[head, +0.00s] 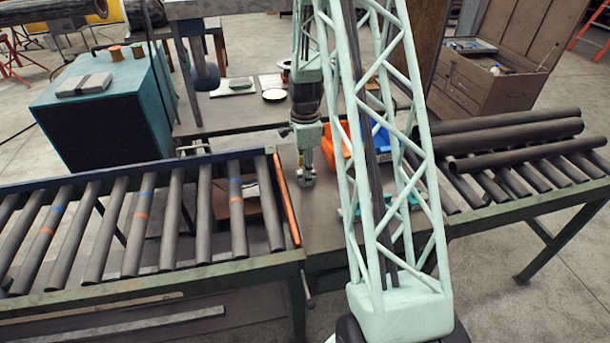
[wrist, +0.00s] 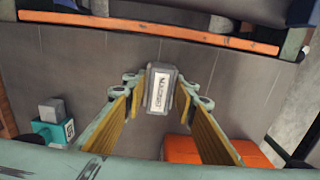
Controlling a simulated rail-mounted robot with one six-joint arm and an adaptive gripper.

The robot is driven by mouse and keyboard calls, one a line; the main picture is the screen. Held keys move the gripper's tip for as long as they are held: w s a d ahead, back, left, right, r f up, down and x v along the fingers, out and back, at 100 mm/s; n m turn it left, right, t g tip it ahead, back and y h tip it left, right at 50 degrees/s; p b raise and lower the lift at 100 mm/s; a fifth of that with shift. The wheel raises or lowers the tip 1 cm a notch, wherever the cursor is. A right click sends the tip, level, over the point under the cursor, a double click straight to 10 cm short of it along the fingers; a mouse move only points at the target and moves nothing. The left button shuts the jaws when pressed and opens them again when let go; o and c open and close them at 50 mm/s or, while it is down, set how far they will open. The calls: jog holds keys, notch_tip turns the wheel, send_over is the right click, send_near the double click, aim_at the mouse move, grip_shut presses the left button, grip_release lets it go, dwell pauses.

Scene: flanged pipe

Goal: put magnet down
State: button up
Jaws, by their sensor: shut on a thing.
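The magnet (wrist: 160,92) is a small grey block with a white printed label. In the wrist view it sits between the fingertips of my gripper (wrist: 162,85), which is shut on it. In the head view my gripper (head: 306,165) points down over the grey worktable (head: 325,225), to the right of the roller conveyor's orange end bar (head: 287,205). The magnet's underside is hidden, so I cannot tell if it touches the table.
An orange bin (wrist: 195,150) stands to the right in the wrist view. A teal device with a grey block (wrist: 52,132) stands on the left. The roller conveyor (head: 150,220) lies left in the head view; dark pipes (head: 515,140) lie on the right rack. Table around the magnet is clear.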

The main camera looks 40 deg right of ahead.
jog(key=shift+f, duration=0.1)
dwell(0.3)
jog(key=o, duration=1.1)
notch_tip(320, 180, up, 12)
dwell(0.6)
dwell(0.5)
